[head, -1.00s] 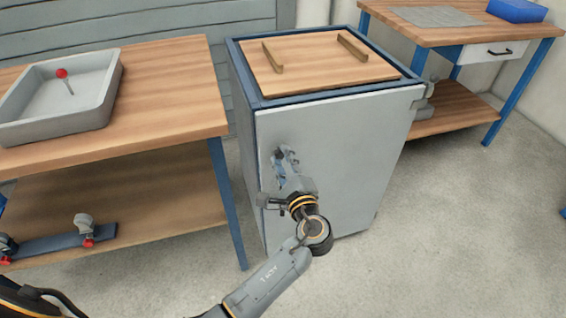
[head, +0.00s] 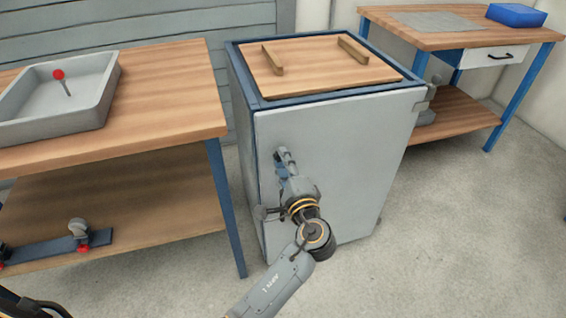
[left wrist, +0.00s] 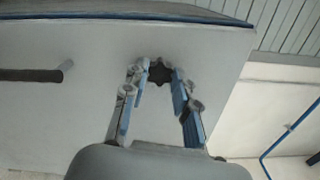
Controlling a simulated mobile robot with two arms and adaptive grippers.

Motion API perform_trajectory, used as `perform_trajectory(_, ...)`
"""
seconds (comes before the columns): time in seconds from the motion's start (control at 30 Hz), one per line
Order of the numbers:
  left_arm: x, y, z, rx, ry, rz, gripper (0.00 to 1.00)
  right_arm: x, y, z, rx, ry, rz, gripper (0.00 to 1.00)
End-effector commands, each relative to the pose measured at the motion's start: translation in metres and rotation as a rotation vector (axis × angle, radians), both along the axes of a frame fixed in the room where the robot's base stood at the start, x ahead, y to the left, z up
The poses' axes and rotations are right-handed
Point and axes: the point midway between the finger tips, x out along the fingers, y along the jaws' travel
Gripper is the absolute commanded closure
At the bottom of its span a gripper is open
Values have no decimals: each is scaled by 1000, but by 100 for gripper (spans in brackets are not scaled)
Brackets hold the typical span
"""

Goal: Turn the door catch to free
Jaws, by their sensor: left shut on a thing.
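The door catch shows in the left wrist view as a small dark lobed knob (left wrist: 160,72) on the grey cabinet door (head: 345,160). My left gripper (head: 282,156) is at the upper left part of that door. In the left wrist view its blue-grey fingers (left wrist: 160,76) stand on both sides of the knob and are shut on it. In the head view the fingers hide most of the catch. The door looks closed against the blue cabinet frame (head: 248,95). My right gripper is not in view.
A dark bar (left wrist: 30,75) stands out from the door in the left wrist view. A workbench (head: 170,125) with a grey tray (head: 95,115) stands close on the left. Another bench (head: 445,35) stands behind right. The floor right of the cabinet is clear.

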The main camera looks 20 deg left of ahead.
Motion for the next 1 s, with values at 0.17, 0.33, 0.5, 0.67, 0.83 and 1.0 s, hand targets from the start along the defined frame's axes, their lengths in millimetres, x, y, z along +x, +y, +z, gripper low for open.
perform_trajectory(0.17, 0, 0, -1, -2, 1, 0, 100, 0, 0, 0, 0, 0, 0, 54)
perform_trajectory(0.33, 0, 0, -1, -1, 2, 0, 49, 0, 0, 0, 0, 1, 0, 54)
perform_trajectory(0.5, 0, 0, 0, 0, 1, 0, 49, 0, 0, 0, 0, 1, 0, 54)
perform_trajectory(0.67, -4, -3, -1, 0, 2, 0, 49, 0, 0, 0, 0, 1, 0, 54)
perform_trajectory(0.83, -26, -18, -1, -2, 3, -1, 49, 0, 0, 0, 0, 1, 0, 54)
perform_trajectory(1.0, -48, -33, -2, -3, 4, -2, 49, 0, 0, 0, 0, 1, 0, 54)
